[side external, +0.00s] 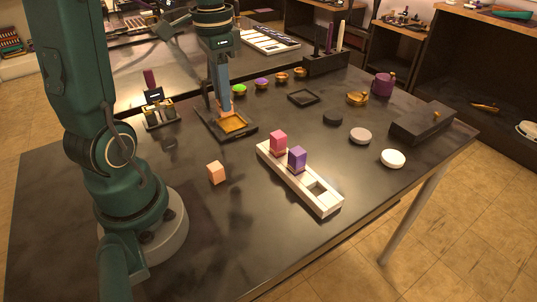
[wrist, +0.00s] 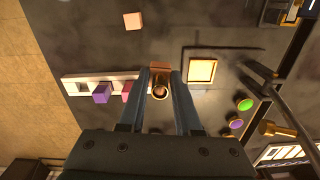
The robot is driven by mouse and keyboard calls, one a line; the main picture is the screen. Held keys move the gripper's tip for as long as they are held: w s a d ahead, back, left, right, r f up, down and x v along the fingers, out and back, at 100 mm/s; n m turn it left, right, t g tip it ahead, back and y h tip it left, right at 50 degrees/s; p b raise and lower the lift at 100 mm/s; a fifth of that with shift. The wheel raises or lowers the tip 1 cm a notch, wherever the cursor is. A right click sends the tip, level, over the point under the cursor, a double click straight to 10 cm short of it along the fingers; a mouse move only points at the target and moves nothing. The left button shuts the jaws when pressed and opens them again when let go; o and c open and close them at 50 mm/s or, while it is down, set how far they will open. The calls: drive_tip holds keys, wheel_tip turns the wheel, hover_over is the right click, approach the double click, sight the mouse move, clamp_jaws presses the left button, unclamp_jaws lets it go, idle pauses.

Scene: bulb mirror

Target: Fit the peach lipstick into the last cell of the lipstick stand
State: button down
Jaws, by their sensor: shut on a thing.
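The white lipstick stand (side external: 328,205) lies on the dark table, with a pink block-shaped lipstick (side external: 278,140) and a purple one (side external: 297,157) in it. An open cell (side external: 318,189) shows at its near end. A peach block (side external: 216,172) rests on the bare table left of the stand; it also shows in the wrist view (wrist: 132,21). My gripper (side external: 223,104) is shut on a copper-brown thing with a round gold-rimmed top (wrist: 160,90), between the fingertips in the wrist view. I cannot tell whether this is the peach lipstick. It is behind and left of the stand.
A dark tray with a gold square (wrist: 201,71) is close to my gripper. A gold-and-black holder (side external: 158,113) stands left of it. Small colored pots (side external: 261,84), round discs (side external: 360,136) and a dark box (side external: 422,123) stand farther off. The table between peach block and stand is clear.

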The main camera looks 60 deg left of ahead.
drive_tip(key=w+d+r, duration=0.3)
drive_tip(key=w+d, duration=0.1)
drive_tip(key=d, duration=0.6)
drive_tip(key=shift+n, duration=0.7)
drive_tip(key=w+d+f, duration=0.1)
drive_tip(key=d+f, duration=0.2)
drive_tip(key=w+d+f, duration=0.2)
drive_tip(key=d+f, duration=0.1)
drive_tip(key=f, duration=0.1)
drive_tip(key=w+d+f, duration=0.1)
drive_tip(key=d+f, duration=0.2)
drive_tip(key=shift+w+d+f, duration=0.15)
drive_tip(key=shift+w+d, duration=0.05)
drive_tip(key=shift+w, duration=0.15)
drive_tip(key=shift+f, duration=2)
drive_tip(key=shift+f, duration=0.15)
